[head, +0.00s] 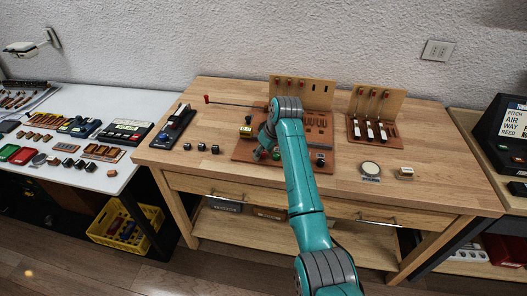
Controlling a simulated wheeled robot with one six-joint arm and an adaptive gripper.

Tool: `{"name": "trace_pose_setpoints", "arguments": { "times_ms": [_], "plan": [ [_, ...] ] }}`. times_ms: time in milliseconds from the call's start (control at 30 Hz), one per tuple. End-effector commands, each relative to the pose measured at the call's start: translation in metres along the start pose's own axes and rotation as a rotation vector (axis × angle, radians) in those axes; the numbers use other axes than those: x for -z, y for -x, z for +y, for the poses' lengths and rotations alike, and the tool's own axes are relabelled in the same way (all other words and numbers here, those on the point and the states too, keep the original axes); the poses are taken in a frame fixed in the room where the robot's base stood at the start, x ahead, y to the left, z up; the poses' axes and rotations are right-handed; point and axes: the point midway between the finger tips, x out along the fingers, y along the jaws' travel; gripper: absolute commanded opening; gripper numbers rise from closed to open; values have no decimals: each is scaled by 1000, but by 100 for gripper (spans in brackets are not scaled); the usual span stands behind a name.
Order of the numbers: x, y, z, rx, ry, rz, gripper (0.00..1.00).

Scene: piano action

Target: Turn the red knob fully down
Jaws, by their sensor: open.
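My teal arm reaches in from the bottom right to the wooden workbench (210,165). My gripper (262,153) is small in the view and points down over the left part of a reddish-brown board (243,155); it is open, and I see nothing held in it. Several small red pieces show, and I cannot tell which is the red knob. One red end (207,99) is on a thin dark rod at the back left of the bench. Others are small red tops on the upright wooden panels. My arm hides the middle of the brown board.
A wooden stand (378,103) with black and white pieces is right of my arm. A round pale disc (371,168) and a small block (406,172) lie at the front right. Small dark cubes lie at the left. A white table (25,180) with many parts adjoins.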

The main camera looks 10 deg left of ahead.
Motion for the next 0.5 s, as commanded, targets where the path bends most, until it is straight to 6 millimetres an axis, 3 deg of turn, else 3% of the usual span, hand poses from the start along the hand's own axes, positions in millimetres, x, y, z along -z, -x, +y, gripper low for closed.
{"name": "trace_pose_setpoints", "arguments": {
  "times_ms": [267,467,500],
  "plan": [
    [0,-1,0,0,0,0,52],
    [0,-1,0,0,0,0,2],
    [0,-1,0,0,0,0,0]
  ]
}}
